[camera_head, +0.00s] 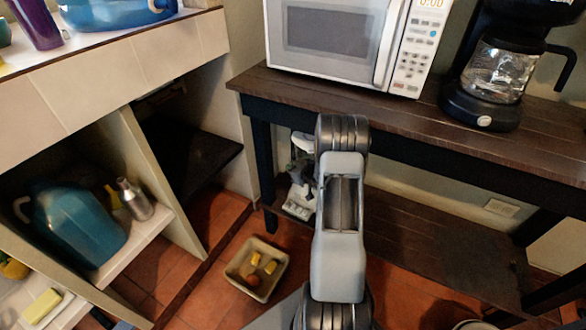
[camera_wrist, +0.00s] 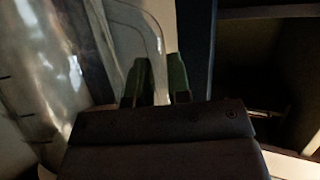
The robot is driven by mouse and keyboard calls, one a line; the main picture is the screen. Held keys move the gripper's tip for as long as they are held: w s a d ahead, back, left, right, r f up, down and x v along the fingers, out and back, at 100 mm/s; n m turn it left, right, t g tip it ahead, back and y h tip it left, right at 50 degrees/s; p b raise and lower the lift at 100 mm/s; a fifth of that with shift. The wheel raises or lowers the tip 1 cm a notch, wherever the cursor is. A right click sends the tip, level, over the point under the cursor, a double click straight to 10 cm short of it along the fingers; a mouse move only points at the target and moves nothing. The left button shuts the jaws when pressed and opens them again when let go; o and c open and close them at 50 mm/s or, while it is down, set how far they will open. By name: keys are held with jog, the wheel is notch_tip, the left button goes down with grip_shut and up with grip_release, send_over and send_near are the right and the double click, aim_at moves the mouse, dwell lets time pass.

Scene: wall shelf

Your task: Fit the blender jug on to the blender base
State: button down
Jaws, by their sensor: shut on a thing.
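The clear blender jug (camera_wrist: 45,75) fills the left of the wrist view. Its see-through handle (camera_wrist: 158,42) runs down between the fingers of my gripper (camera_wrist: 157,80), which is shut on it. In the head view a white blender base (camera_head: 298,202) stands on the lower shelf, left of my arm. My arm covers part of it, and my gripper is hidden there. Pale, partly clear shapes show just above the base. I cannot tell whether the jug touches the base.
A dark wooden table (camera_head: 420,120) stands above the lower shelf (camera_head: 430,235). It carries a microwave (camera_head: 335,35) and a coffee maker (camera_head: 490,80). A table leg (camera_head: 261,150) is close left of the blender base. A square tray (camera_head: 237,278) with small items lies on the tiled floor.

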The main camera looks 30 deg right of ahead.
jog(key=c, duration=1.5)
grip_release()
jog(key=shift+f, duration=0.15)
jog(key=o, duration=0.4)
